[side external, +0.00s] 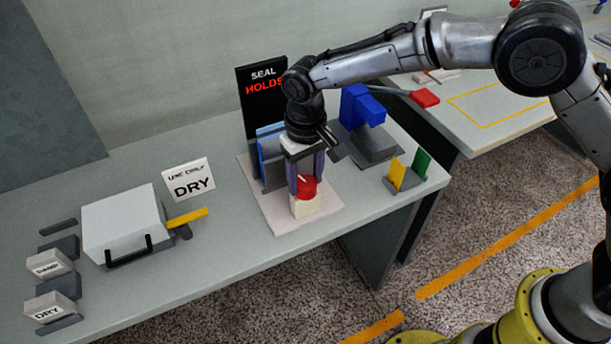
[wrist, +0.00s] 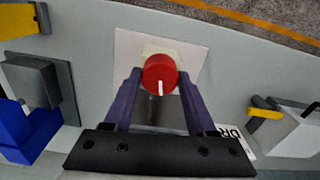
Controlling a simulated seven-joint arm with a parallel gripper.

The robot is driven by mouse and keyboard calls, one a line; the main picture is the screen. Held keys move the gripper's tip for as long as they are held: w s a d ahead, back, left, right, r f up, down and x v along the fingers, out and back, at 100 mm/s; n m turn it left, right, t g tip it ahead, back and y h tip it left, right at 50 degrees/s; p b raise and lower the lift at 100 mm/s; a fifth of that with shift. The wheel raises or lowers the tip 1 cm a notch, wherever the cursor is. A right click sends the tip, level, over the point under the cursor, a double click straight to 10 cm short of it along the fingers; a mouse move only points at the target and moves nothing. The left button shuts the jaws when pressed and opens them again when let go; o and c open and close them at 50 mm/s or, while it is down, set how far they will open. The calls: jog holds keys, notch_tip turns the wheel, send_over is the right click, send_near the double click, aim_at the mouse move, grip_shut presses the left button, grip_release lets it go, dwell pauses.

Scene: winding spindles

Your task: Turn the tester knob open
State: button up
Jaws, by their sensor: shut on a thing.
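The tester knob (side external: 307,187) is round and red with a white pointer line, mounted on a cream block (side external: 305,206) on a pale base plate (side external: 272,216). In the wrist view the knob (wrist: 159,74) has its white line pointing down the picture. My gripper (side external: 306,182) points down over the tester, with its purple fingers on either side of the knob. In the wrist view my gripper (wrist: 158,76) is shut on the knob. A black sign (side external: 263,85) behind reads "SEAL HOLDS". Part of the tester behind my gripper is hidden.
A blue press-like device (side external: 362,104) with a red-ended lever (side external: 424,98) stands right of the tester. Yellow and green upright tabs (side external: 409,172) are near the right edge. A white box (side external: 123,223) and a "DRY" sign (side external: 189,180) are on the left.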

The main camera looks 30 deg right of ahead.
jog(key=n, duration=0.4)
jog(key=shift+r+n, duration=0.1)
jog(key=shift+n, duration=0.3)
jog(key=n, duration=0.3)
jog(key=shift+n, duration=0.3)
jog(key=n, duration=1.2)
jog(key=shift+n, duration=0.3)
jog(key=n, duration=0.3)
jog(key=shift+n, duration=0.4)
jog(key=n, duration=0.4)
jog(key=shift+n, duration=2)
